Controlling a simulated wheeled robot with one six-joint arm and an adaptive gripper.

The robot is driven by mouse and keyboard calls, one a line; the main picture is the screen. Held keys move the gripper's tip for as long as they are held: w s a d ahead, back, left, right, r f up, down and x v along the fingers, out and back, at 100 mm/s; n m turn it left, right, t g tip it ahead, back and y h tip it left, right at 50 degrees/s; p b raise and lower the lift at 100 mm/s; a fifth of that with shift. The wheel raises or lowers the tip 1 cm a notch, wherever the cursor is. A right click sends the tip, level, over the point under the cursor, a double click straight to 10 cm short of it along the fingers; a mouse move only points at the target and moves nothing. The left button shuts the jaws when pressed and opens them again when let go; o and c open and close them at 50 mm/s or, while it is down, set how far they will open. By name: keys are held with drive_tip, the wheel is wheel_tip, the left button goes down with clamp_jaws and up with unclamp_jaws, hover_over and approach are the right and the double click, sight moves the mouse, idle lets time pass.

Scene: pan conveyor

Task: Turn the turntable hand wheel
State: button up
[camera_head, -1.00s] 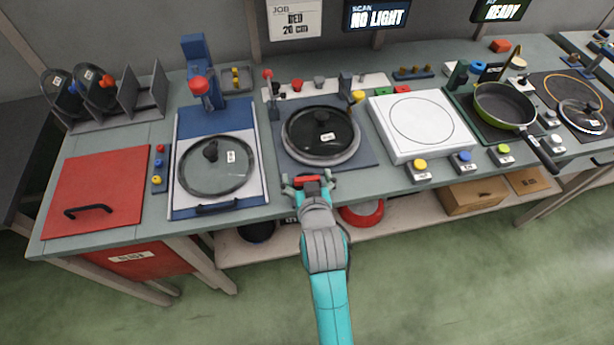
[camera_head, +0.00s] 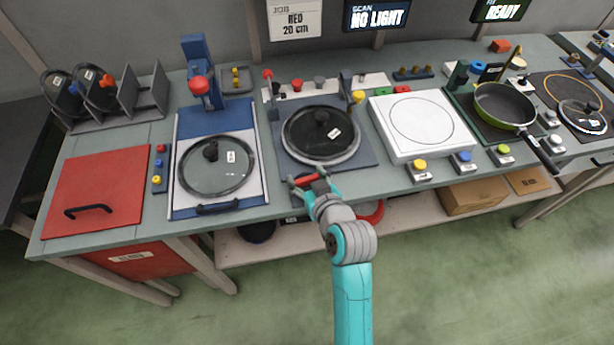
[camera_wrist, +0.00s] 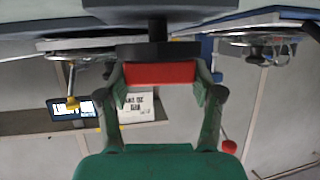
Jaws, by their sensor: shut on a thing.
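The turntable (camera_head: 284,157) is a dark plate at the front middle of the bench, bearing a pan with a dark glass lid (camera_head: 312,122). At its front edge is the hand wheel, with a red bar (camera_head: 309,181). In the wrist view the red bar (camera_wrist: 160,73) sits below a dark round part (camera_wrist: 140,53) with a shaft. My gripper (camera_head: 306,183) is shut on the red bar; in the wrist view my gripper (camera_wrist: 160,80) has a finger at each end of it. The gripper hides part of the wheel in the head view.
Left of the turntable is a glass lid (camera_head: 213,166) on a blue and white station. Right of it is a white plate station (camera_head: 420,122) with a yellow button (camera_head: 420,164). A lower shelf holds a red pan (camera_head: 371,212). Floor in front is clear.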

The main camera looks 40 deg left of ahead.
drive_tip(key=shift+g, duration=0.3)
drive_tip(key=o, duration=1.2)
drive_tip(key=shift+c, duration=0.2)
drive_tip(key=shift+d, duration=0.1)
drive_tip(key=v, duration=1.2)
drive_tip(key=shift+f, duration=0.15)
